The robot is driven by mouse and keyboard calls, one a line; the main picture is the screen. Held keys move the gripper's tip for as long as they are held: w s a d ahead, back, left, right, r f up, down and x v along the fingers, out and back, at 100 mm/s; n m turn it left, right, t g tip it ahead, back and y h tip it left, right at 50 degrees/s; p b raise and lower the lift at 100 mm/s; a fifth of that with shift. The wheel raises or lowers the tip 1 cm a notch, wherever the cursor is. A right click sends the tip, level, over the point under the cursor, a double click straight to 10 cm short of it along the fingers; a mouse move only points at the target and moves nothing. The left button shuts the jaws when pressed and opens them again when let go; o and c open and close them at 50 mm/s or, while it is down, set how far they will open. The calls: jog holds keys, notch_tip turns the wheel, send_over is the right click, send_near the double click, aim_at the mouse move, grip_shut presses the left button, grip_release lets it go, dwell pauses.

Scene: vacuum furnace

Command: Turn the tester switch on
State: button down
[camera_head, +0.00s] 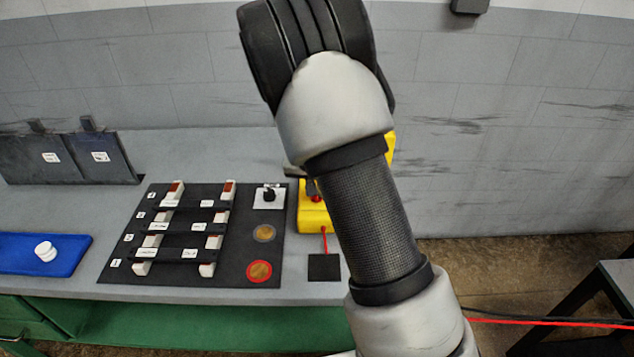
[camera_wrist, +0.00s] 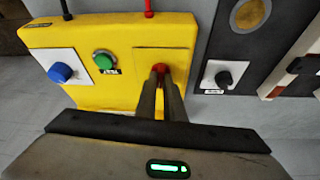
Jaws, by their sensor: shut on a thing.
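The yellow tester box (camera_head: 312,219) stands at the right end of the bench, partly hidden by my arm in the head view. In the wrist view, the tester box (camera_wrist: 115,45) carries a blue knob (camera_wrist: 61,73), a green button (camera_wrist: 104,61) and a small red switch (camera_wrist: 158,68). My gripper (camera_wrist: 160,80) has its two narrow fingers close together at the red switch, shut on it. The fingers cover most of the switch, so its position is unclear. In the head view, the red switch (camera_head: 316,198) shows just beside my arm.
A dark panel (camera_head: 190,275) with several white-ended bars, a black knob (camera_head: 268,194) and round indicators lies left of the tester. A red lead runs from the tester to a black square (camera_head: 324,267). A blue tray (camera_head: 20,258) is far left. A grey wall stands behind.

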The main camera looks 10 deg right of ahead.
jog(key=shift+a+m+g+h+p, duration=0.1)
jog(key=shift+m+g+h+p, duration=0.35)
jog(key=shift+m, duration=0.6)
jog(key=shift+a+m+g+h+p, duration=0.15)
jog(key=shift+m+p, duration=0.5)
jog(key=shift+m, duration=0.4)
jog(key=shift+d, duration=0.1)
jog(key=c, duration=1.9)
grip_release()
jog(key=shift+o, duration=0.2)
jog(key=v, duration=1.7)
jog(key=shift+a, duration=0.2)
jog(key=shift+s+r, duration=0.15)
